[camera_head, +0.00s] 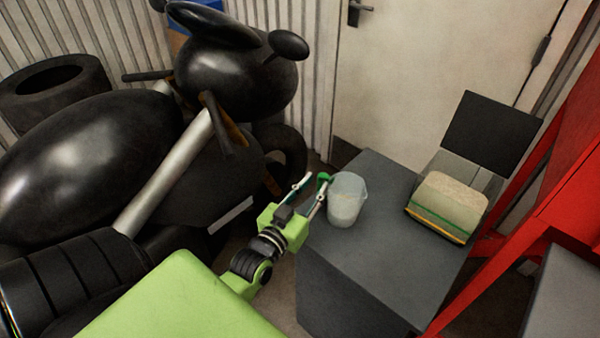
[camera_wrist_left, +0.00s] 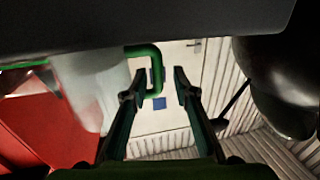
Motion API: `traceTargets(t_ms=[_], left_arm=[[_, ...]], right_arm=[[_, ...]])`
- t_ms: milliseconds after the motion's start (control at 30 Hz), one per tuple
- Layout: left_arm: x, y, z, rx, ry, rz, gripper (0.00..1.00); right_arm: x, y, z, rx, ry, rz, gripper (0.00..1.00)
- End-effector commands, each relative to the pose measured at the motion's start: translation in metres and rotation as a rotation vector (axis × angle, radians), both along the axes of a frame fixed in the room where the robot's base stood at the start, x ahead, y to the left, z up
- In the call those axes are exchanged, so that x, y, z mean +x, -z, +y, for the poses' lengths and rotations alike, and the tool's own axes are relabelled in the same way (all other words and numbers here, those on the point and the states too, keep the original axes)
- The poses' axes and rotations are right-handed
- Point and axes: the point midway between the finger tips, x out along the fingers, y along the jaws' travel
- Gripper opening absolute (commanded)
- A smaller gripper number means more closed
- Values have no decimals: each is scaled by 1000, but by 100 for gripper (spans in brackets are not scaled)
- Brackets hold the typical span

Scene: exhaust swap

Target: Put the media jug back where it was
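The media jug (camera_head: 346,203) is a translucent pale jug with a green handle. It appears upright on the grey cabinet top (camera_head: 385,270), near its left edge, with the handle toward the left. My left gripper (camera_head: 313,185) is at the handle side, its fingers spread. In the left wrist view the green handle (camera_wrist_left: 157,75) shows between the open fingertips (camera_wrist_left: 155,84), nearer the left one, with a clear gap to the right one. The blurred jug body (camera_wrist_left: 92,85) is left of the fingers there. My right gripper is out of view.
A black motorcycle (camera_head: 120,150) is close on the left. A red frame (camera_head: 570,190) stands right. The cabinet top in front of the jug is clear.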

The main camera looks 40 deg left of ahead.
Motion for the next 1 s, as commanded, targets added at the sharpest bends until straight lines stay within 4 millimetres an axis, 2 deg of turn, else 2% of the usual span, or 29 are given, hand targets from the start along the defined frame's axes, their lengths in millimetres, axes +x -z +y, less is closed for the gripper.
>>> traceTargets(t_ms=[100, 300, 500, 667, 1000], left_arm=[[-26, 3, -3, -1, 0, 5, 26], [-64, 2, -8, -2, -1, 5, 26], [-88, 1, -11, -1, 0, 2, 26], [-96, 0, -12, -1, 0, 1, 26], [-96, 0, -12, -1, 0, 0, 26]], right_arm=[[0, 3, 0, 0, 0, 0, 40], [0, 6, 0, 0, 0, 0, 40], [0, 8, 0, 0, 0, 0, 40], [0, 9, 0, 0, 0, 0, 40], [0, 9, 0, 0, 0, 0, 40]])
